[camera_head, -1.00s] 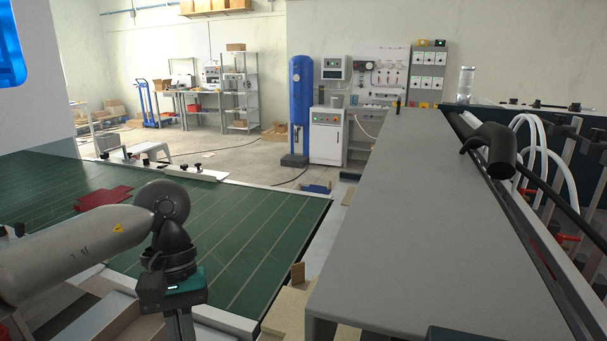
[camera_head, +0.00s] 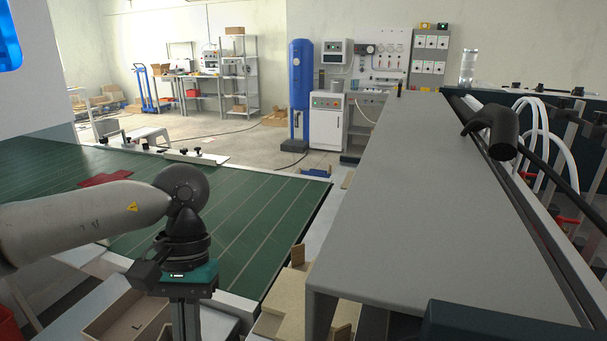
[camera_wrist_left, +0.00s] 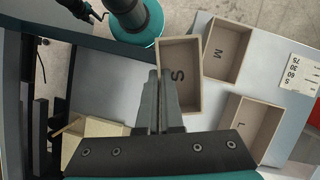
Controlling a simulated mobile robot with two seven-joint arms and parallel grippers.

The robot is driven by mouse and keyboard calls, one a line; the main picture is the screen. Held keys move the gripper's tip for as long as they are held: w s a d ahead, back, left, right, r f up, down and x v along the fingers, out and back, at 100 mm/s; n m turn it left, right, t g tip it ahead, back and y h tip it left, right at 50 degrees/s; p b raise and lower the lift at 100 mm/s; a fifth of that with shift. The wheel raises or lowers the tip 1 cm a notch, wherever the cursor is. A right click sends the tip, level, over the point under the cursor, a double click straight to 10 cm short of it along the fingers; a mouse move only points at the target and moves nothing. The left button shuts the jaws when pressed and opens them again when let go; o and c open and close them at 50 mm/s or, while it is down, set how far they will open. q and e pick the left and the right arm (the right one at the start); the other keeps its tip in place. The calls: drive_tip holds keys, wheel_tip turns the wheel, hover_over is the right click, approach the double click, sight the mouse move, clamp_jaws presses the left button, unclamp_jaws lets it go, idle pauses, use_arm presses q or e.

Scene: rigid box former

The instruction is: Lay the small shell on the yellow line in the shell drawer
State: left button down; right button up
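The small shell (camera_wrist_left: 188,91) is an open brown box marked S, in the middle of the left wrist view. My left gripper (camera_wrist_left: 159,76) has its two fingers close together at the shell's left wall, which appears to be between them. Whether the shell hangs clear of the surface below is hard to tell. In the head view my left gripper (camera_head: 185,318) points down at the lower left, beside an open brown box (camera_head: 125,318) that is cut off by the frame. No yellow line is visible. My right gripper is not in view.
Open boxes marked M (camera_wrist_left: 224,50) and L (camera_wrist_left: 252,128) stand on the pale surface to the right in the wrist view, close to the small shell. A printed label (camera_wrist_left: 300,73) lies farther right. A green belt table (camera_head: 250,215) and grey machine cover (camera_head: 425,200) flank the arm.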

use_arm(q)
drive_tip(key=w+r, duration=0.3)
drive_tip(key=r, duration=0.1)
drive_tip(key=shift+w, duration=0.2)
drive_tip(key=shift+s+f, duration=0.85)
drive_tip(key=shift+f, duration=0.2)
drive_tip(key=shift+s+f, duration=0.85)
drive_tip(key=shift+f, duration=0.15)
